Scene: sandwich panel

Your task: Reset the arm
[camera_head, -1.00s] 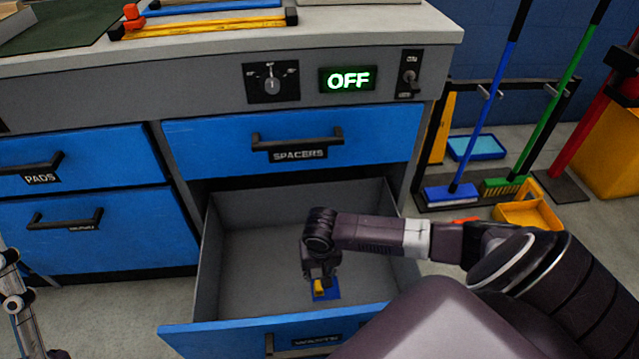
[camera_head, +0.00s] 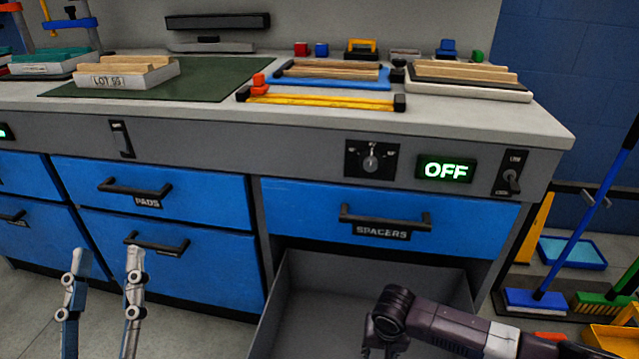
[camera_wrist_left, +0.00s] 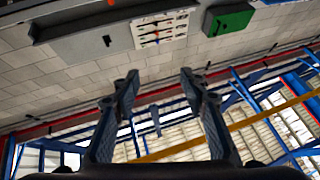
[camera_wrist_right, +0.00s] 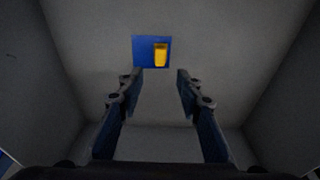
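My left gripper (camera_head: 107,265) is open and empty, raised in front of the blue drawers at the lower left. The left wrist view (camera_wrist_left: 155,85) shows nothing between its fingers. My right arm comes in from the lower right, over the open bottom drawer (camera_head: 370,280). Its gripper's fingertips are below the picture edge in the head view. In the right wrist view the right gripper (camera_wrist_right: 160,80) is open and empty. Ahead of its tips, a yellow block (camera_wrist_right: 161,54) lies on a blue square (camera_wrist_right: 144,51) on the drawer floor.
The worktop holds a green mat (camera_head: 215,85), a white LOT 55 tray (camera_head: 128,80) and a yellow bar clamp (camera_head: 325,101). The display (camera_head: 446,170) reads OFF. The SPACERS drawer (camera_head: 390,220) is shut above the open one. Brooms (camera_head: 575,230) stand at the right.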

